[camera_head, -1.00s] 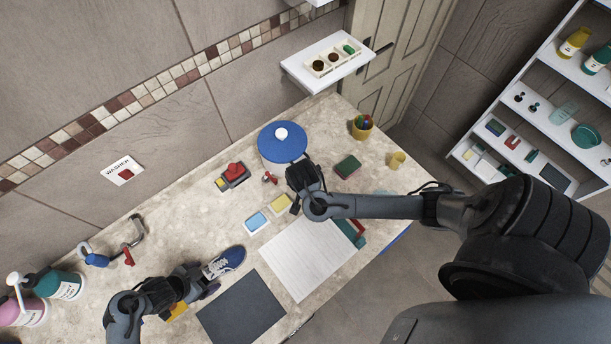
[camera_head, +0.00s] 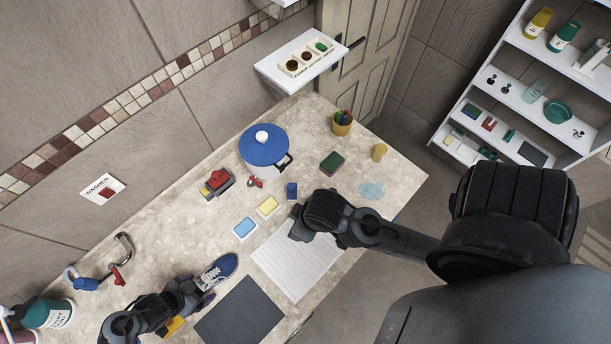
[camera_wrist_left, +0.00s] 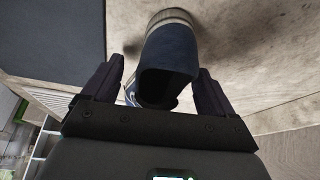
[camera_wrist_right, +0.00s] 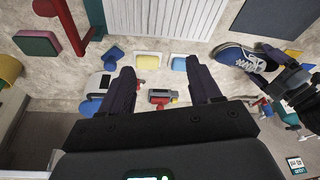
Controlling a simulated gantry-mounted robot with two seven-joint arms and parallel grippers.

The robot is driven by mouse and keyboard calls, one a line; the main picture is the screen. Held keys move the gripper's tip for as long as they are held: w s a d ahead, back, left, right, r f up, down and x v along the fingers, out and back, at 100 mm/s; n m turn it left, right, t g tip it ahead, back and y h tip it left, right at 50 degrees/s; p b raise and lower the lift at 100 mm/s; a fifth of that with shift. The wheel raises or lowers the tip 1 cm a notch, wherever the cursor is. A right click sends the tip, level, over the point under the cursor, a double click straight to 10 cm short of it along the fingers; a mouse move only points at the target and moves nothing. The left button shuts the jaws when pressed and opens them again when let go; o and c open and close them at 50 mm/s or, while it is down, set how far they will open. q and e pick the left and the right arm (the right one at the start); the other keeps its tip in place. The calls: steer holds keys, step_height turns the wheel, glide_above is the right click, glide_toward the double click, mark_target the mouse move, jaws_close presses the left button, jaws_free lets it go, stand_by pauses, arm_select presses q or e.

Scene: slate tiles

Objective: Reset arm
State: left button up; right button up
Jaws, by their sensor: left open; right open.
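My left gripper (camera_head: 205,288) is open at the front left of the counter, beside a blue sneaker (camera_head: 220,268). In the left wrist view the sneaker (camera_wrist_left: 168,60) lies between the two spread fingers (camera_wrist_left: 157,82); I cannot tell whether they touch it. My right gripper (camera_head: 299,226) is over the white ribbed mat; its fingertips are hard to make out there. In the right wrist view its fingers (camera_wrist_right: 162,84) are apart with nothing held between them.
A pencil cup (camera_head: 342,124) stands at the back.

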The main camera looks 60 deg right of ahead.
steer(key=shift+s+r+n, duration=0.55)
steer(key=shift+s+n, duration=0.05)
steer(key=shift+s, duration=0.05)
arm_select(q)
steer(key=shift+r, duration=0.15)
